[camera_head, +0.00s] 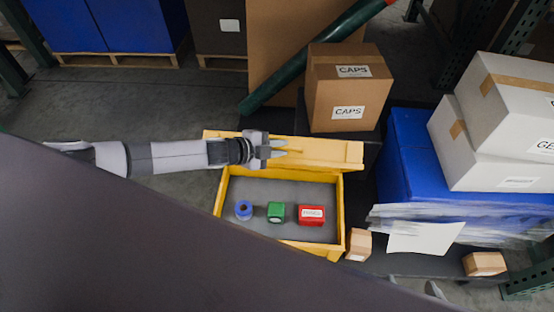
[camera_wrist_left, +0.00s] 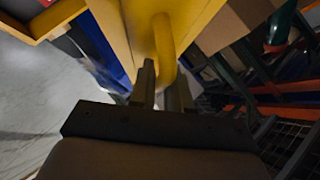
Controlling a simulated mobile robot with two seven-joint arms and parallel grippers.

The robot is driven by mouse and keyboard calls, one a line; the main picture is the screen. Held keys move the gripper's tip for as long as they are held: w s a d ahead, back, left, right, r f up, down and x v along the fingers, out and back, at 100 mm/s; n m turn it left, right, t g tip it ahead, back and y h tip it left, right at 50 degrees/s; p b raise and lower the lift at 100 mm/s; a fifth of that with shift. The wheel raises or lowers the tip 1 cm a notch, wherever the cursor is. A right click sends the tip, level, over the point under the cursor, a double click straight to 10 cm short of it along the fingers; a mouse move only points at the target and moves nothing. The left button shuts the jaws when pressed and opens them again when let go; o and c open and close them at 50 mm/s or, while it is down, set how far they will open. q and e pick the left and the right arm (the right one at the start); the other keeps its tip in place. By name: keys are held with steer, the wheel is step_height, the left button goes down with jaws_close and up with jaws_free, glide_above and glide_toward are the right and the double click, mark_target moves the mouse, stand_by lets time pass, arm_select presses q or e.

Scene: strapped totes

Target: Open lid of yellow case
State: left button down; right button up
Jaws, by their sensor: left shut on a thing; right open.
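The yellow case (camera_head: 340,215) stands open in the head view, its grey-lined inside showing. Its yellow lid (camera_head: 330,152) is raised along the far side. My left gripper (camera_head: 279,148) is at the lid, left of its middle. In the left wrist view, the fingers of the left gripper (camera_wrist_left: 165,88) are shut on a yellow handle (camera_wrist_left: 163,45) on the lid.
Inside the case lie a blue roll (camera_head: 243,210), a green box (camera_head: 276,212) and a red box (camera_head: 312,215). A CAPS carton (camera_head: 350,90) stands behind. White boxes (camera_head: 500,120) sit on a blue tote (camera_head: 405,165) at right. A small carton (camera_head: 359,244) stands right of the case.

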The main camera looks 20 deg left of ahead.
arm_select(q)
steer(key=w+a+r+b, duration=0.2)
steer(key=w+r+b, duration=0.1)
steer(key=w, duration=0.6)
steer(key=shift+w+a, duration=0.3)
steer(key=shift+a, duration=0.05)
steer(key=c, duration=1.2)
jaws_free()
steer(key=shift+f, duration=0.1)
